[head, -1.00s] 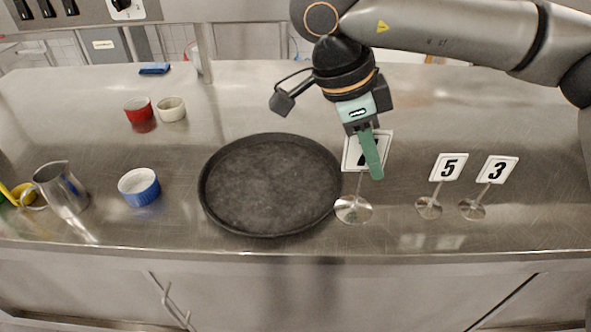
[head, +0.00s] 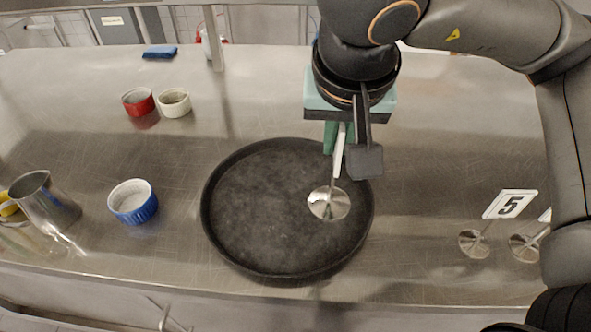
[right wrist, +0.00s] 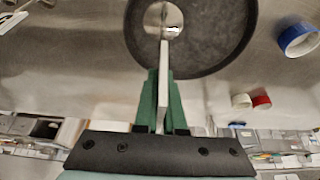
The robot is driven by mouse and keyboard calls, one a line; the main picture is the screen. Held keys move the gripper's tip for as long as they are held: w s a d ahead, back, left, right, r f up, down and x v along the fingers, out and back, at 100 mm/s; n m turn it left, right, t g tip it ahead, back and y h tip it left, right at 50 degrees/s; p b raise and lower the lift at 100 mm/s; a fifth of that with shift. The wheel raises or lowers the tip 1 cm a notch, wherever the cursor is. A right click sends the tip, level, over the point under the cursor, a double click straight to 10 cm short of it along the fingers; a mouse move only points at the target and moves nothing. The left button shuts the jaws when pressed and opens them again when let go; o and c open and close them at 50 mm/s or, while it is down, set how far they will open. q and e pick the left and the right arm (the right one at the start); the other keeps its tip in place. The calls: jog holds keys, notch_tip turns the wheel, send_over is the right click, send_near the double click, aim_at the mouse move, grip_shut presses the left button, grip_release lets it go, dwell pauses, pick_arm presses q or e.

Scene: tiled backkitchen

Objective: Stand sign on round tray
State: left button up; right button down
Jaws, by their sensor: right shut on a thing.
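The round tray (head: 250,225) is black with a low rim and lies near the counter's front edge. My right gripper (head: 338,140) is above the tray's far right part, shut on a number sign with a round silver base (head: 329,203). The base shows over the right part of the tray; I cannot tell whether it touches. In the right wrist view the green fingers (right wrist: 163,92) grip the white card (right wrist: 163,75), seen edge-on, with the tray (right wrist: 222,40) beyond. The card's number is hidden. My left gripper is not in view.
A sign with a 5 (head: 510,205) and another sign (head: 527,247), partly hidden by my right arm, stand at right. Left of the tray are a blue ramekin (head: 142,210), a metal jug (head: 45,205), a red bowl (head: 138,102) and a white bowl (head: 174,103).

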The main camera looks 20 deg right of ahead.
jog(key=w+d+f+p, duration=0.1)
jog(key=w+d+f, duration=0.1)
jog(key=w+f, duration=0.3)
jog(key=w+d+f+p, duration=0.1)
jog(key=w+d+f, duration=0.2)
jog(key=w+f, duration=0.3)
jog(key=shift+x, duration=0.8)
jog(key=shift+d, duration=0.15)
jog(key=shift+f, duration=0.15)
jog(key=c, duration=1)
grip_release()
